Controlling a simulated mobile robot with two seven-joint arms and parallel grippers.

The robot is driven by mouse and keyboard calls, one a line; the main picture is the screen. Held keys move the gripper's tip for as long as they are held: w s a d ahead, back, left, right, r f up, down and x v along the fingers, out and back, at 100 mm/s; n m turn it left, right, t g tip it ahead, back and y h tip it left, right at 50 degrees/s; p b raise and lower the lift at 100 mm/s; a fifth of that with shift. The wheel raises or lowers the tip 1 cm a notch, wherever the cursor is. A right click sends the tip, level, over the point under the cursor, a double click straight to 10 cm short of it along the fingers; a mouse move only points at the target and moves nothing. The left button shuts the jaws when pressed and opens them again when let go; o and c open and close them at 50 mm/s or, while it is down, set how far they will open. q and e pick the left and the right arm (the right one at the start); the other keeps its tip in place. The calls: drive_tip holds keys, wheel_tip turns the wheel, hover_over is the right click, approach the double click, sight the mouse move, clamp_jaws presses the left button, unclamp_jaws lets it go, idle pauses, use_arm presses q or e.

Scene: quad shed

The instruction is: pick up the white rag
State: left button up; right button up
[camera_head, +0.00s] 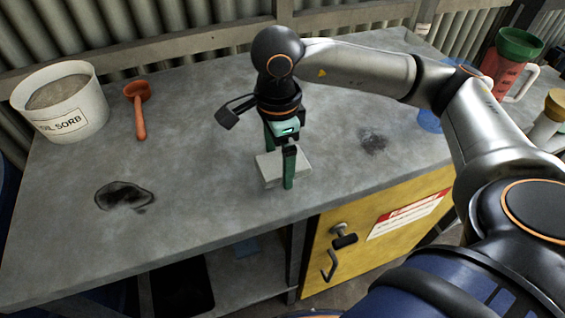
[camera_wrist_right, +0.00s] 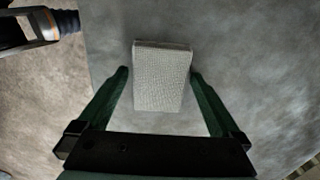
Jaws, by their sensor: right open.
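The white rag (camera_head: 266,169) is a folded, pale rectangular pad lying on the grey workbench (camera_head: 200,190), near its front edge. In the right wrist view the rag (camera_wrist_right: 162,75) shows a woven texture and lies between and slightly beyond my fingertips. My right gripper (camera_head: 279,165) points down over the rag, with green fingers on either side of it. In the right wrist view the right gripper (camera_wrist_right: 160,76) is open, with a gap between each finger and the rag. My left gripper is not in view.
A dark oily stain (camera_head: 124,196) is at the left. A red jug with a green funnel (camera_head: 505,75) is at the back right. A yellow cabinet (camera_head: 375,238) is below.

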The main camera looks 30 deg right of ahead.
sight(299, 170)
drive_tip(key=c, duration=1.1)
drive_tip(key=shift+r, duration=0.1)
drive_tip(key=shift+r, duration=0.6)
drive_tip(key=s+r, duration=0.1)
drive_tip(key=r, duration=0.1)
drive_tip(key=s+d+r, duration=0.1)
drive_tip(key=r, duration=0.1)
drive_tip(key=s+d+r, duration=0.1)
drive_tip(key=r, duration=0.1)
drive_tip(key=shift+s+r, duration=0.25)
drive_tip(key=shift+r, duration=0.15)
drive_tip(key=s+d+r, duration=0.1)
drive_tip(key=s, duration=0.2)
drive_tip(key=s+d+r, duration=0.2)
drive_tip(key=s, duration=0.1)
drive_tip(key=s+d+r, duration=0.1)
drive_tip(key=s+r, duration=0.1)
drive_tip(key=s, duration=0.1)
drive_tip(key=shift+d+p, duration=0.2)
drive_tip(key=shift+p, duration=0.15)
drive_tip(key=shift+f, duration=0.1)
